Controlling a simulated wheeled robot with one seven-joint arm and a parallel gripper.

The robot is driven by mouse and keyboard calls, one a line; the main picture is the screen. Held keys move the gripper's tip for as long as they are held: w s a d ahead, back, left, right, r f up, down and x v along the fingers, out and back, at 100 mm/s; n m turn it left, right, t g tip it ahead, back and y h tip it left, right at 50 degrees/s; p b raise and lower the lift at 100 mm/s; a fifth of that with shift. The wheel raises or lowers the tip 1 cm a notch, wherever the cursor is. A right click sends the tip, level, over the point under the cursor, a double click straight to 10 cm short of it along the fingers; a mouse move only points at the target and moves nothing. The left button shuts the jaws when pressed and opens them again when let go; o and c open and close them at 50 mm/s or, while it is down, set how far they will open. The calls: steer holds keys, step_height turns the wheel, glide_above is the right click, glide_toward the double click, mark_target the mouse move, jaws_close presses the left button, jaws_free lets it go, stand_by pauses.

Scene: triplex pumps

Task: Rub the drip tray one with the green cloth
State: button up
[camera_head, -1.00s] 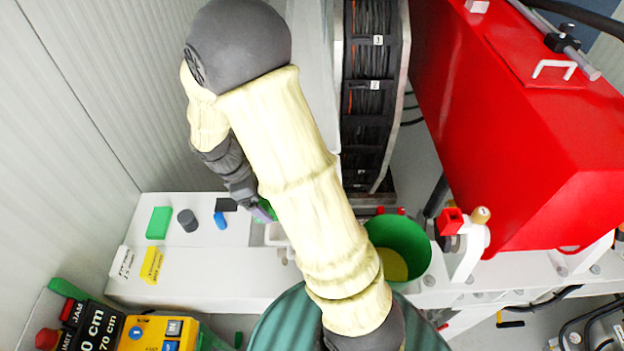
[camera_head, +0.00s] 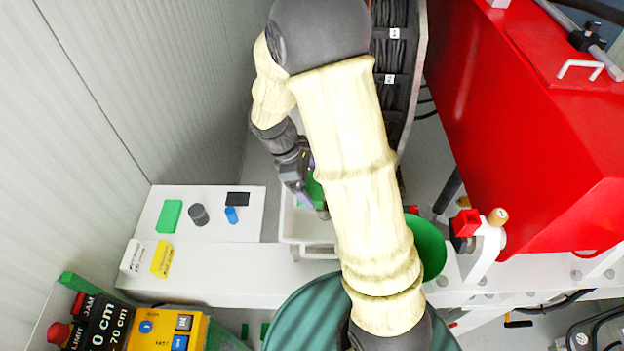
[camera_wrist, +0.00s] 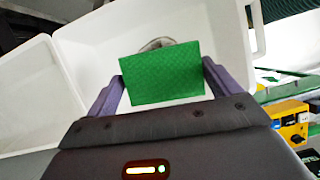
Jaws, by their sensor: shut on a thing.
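My gripper (camera_wrist: 163,90) is shut on the green cloth (camera_wrist: 162,74), a flat green rectangle held between its two fingers. In the wrist view the cloth is in front of a white tray (camera_wrist: 85,62), and a round grey thing shows partly behind the cloth. In the head view the cloth (camera_head: 314,190) is partly hidden by my arm, above the white tray (camera_head: 288,226). I cannot tell whether the cloth touches the tray floor. No label shows which tray is number one.
A green block (camera_head: 169,216), a grey cylinder (camera_head: 198,215), a blue piece (camera_head: 231,215) and a black block (camera_head: 238,198) lie on a white board at left. A green bucket (camera_head: 428,246) stands right of my arm. A big red housing (camera_head: 540,130) fills the right.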

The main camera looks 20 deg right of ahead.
steer(key=shift+f+b, duration=2.65)
steer(key=shift+f, duration=0.4)
steer(key=shift+f+b, duration=0.65)
steer(key=shift+f, duration=0.3)
steer(key=shift+d, duration=0.1)
steer(key=shift+s+d+r, duration=0.1)
steer(key=shift+s+d, duration=0.2)
steer(key=shift+d, duration=0.5)
steer(key=shift+s+d+r, duration=0.1)
steer(key=shift+s+d, duration=0.15)
steer(key=shift+d, duration=0.6)
steer(key=shift+f, duration=0.2)
